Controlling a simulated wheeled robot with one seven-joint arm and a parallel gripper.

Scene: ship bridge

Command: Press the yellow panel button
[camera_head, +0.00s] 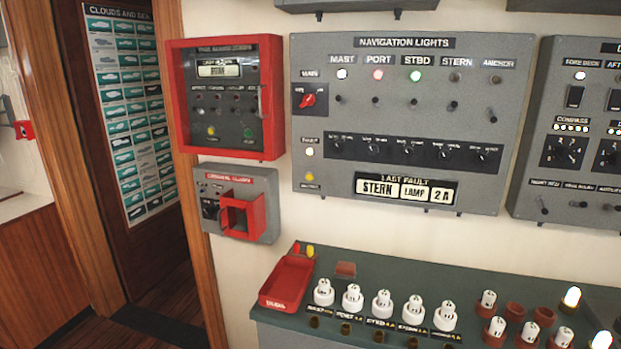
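A small yellow button (309,176) sits at the lower left of the grey navigation lights panel (400,52), under a white round light (309,152). Another yellow round button or lamp (211,130) shows inside the red-framed box (175,95) to the left, beside a green one (247,133). The label under the panel's yellow button is too small to read. My gripper is not in view.
Below the red-framed box is a small grey box (262,190) with a protruding red guard (240,216). A green-grey counter (400,268) holds a red tray (285,284) and several white fuse-like pieces (352,297).

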